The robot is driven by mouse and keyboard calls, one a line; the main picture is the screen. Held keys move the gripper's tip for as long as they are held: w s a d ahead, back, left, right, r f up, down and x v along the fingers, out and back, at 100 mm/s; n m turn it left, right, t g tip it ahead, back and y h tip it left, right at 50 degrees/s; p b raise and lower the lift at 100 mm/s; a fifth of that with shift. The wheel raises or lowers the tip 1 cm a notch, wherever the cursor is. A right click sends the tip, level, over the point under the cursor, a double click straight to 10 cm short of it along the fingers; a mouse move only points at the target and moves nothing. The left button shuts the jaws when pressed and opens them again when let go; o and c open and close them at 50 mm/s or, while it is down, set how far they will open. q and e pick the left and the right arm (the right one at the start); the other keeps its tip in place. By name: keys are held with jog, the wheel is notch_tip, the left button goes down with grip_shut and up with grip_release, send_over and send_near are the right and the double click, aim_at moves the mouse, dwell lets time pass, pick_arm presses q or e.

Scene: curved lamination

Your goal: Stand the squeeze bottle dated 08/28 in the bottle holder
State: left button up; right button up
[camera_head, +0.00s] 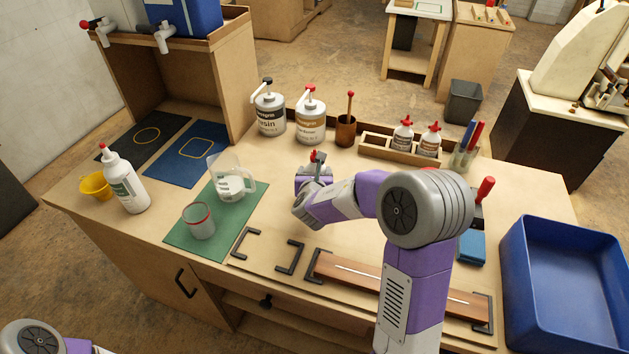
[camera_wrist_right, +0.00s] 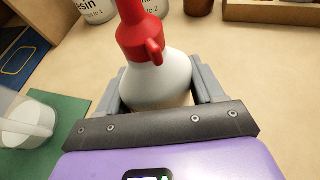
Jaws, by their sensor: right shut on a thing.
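My right gripper (camera_head: 314,178) is shut on a white squeeze bottle (camera_wrist_right: 158,75) with a red cap. In the head view mostly the red cap (camera_head: 316,156) of that bottle shows above the gripper. The bottle looks upright in the middle of the bench. Its label and date are hidden from both views. The wooden bottle holder (camera_head: 398,157) stands at the back right of the bench. Two red-capped squeeze bottles (camera_head: 402,135) (camera_head: 430,141) stand in it, their dates too small to read. Its left part looks empty. My left gripper is out of view.
Two pump containers (camera_head: 270,115) (camera_head: 311,120) and a brown cup (camera_head: 346,131) stand behind the gripper, left of the holder. A pitcher (camera_head: 228,183) and beaker (camera_head: 198,222) are on a green mat. A large white bottle (camera_head: 125,185) stands left. Clamps and a wooden strip lie in front.

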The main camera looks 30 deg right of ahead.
jog(key=shift+f, duration=0.65)
jog(key=shift+f+b, duration=0.15)
jog(key=shift+b, duration=0.15)
jog(key=o, duration=0.9)
jog(key=shift+o, duration=0.2)
